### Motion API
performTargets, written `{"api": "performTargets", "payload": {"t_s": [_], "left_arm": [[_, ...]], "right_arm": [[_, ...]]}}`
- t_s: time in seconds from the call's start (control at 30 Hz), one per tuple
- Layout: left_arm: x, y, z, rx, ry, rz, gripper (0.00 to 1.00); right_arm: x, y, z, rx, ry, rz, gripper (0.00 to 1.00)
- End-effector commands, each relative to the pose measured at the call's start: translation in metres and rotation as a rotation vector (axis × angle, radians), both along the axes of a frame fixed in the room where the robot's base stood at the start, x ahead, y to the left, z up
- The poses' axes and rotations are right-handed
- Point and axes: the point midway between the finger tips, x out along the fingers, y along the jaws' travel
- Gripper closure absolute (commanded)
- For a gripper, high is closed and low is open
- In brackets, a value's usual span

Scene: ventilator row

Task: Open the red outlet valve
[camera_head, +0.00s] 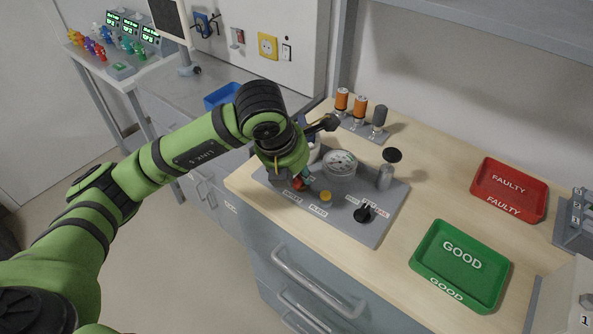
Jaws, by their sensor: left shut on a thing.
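The red outlet valve (298,184) shows as a small red patch at the left front of a grey panel (372,234) on the wooden bench. My left gripper (300,174) reaches down over it from the left and is shut on it. The fingers and wrist hide most of the valve, so I cannot tell how far it is turned. A round gauge (340,163), a yellow button (325,196) and a black knob (365,213) sit on the same panel. My right gripper is out of view.
A green GOOD tray (420,262) and a red FAULTY tray (477,186) lie to the right. Orange and grey cylinders (360,108) stand behind the panel. A blue bin (220,97) is at the back left. The bench between panel and trays is clear.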

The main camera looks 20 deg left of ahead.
Motion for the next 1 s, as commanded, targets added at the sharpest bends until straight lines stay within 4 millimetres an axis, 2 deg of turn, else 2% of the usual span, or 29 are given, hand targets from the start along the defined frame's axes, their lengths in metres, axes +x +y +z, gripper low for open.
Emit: {"api": "performTargets", "payload": {"t_s": [0.1, 0.13, 0.17, 0.57, 0.67, 1.0], "left_arm": [[0.000, 0.000, 0.001, 0.000, -0.001, 0.003, 1.00], [0.000, 0.000, 0.001, -0.001, -0.001, 0.003, 0.63], [0.000, 0.000, 0.001, -0.001, -0.001, 0.003, 0.51], [-0.001, 0.001, 0.004, -0.001, -0.002, 0.001, 0.51], [-0.004, 0.002, 0.015, -0.001, -0.004, 0.000, 0.51], [-0.030, 0.009, 0.080, -0.002, -0.007, -0.001, 0.51]], "right_arm": [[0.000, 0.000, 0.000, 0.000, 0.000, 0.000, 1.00], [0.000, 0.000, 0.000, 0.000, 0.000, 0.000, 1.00], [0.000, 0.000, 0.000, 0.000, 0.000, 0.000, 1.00], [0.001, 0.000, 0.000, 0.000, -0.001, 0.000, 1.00], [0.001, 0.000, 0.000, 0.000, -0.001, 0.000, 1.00], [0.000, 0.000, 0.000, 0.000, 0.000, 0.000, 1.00]]}}
